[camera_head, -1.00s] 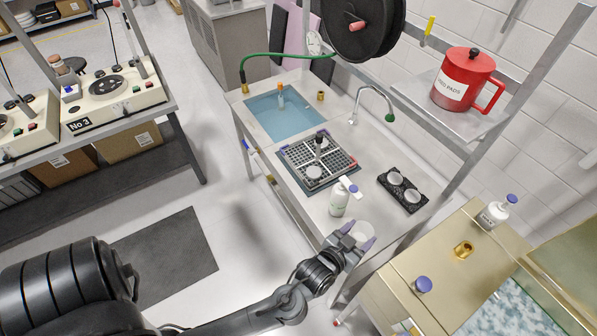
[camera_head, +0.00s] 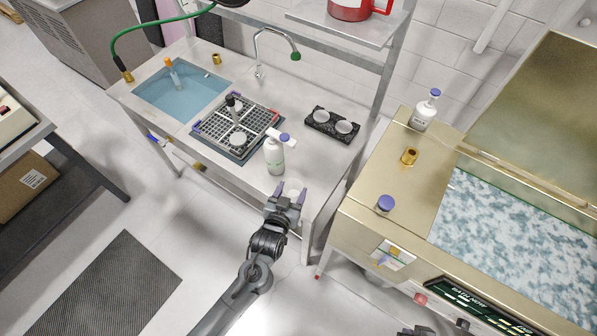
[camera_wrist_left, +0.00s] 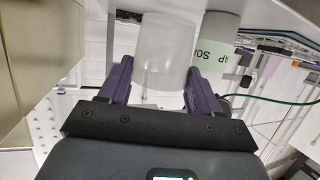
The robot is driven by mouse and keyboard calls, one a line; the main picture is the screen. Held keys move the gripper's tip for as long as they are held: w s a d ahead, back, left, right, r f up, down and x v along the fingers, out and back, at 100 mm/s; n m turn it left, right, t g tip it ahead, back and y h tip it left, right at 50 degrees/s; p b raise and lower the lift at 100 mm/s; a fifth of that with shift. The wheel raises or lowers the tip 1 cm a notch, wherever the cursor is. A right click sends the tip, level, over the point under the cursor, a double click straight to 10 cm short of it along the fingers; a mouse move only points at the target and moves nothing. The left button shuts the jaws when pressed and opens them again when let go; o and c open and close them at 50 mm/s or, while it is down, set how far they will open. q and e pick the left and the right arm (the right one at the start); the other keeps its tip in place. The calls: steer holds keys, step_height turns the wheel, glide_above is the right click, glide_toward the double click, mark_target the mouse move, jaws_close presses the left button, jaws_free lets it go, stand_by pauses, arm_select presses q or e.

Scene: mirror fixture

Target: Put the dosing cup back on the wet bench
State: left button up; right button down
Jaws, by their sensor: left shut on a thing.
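My left gripper (camera_head: 289,199) is shut on a translucent whitish dosing cup (camera_wrist_left: 165,50). In the left wrist view the cup sits between the two purple fingers. In the head view the cup (camera_head: 293,186) shows small and partly hidden, at the front right corner of the wet bench (camera_head: 305,170). I cannot tell whether the cup touches the bench top. A dark piece at the bottom edge of the head view may be part of my right arm; its fingers cannot be made out.
A soap bottle (camera_head: 274,156) stands just behind the cup. Behind are a black holder (camera_head: 334,138) with two round whitish items, a grid tray (camera_head: 212,133), a blue-water basin (camera_head: 160,104) and a faucet (camera_head: 259,72). A brass-coloured machine (camera_head: 365,175) stands to the right, across a narrow gap.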

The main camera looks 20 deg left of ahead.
arm_select(q)
steer(key=w, duration=0.9)
steer(key=shift+a, duration=0.4)
steer(key=shift+s+f+b, duration=0.15)
steer(key=shift+f+b, duration=0.3)
steer(key=shift+f, duration=1.35)
steer(key=shift+f, duration=0.1)
steer(key=o, duration=1)
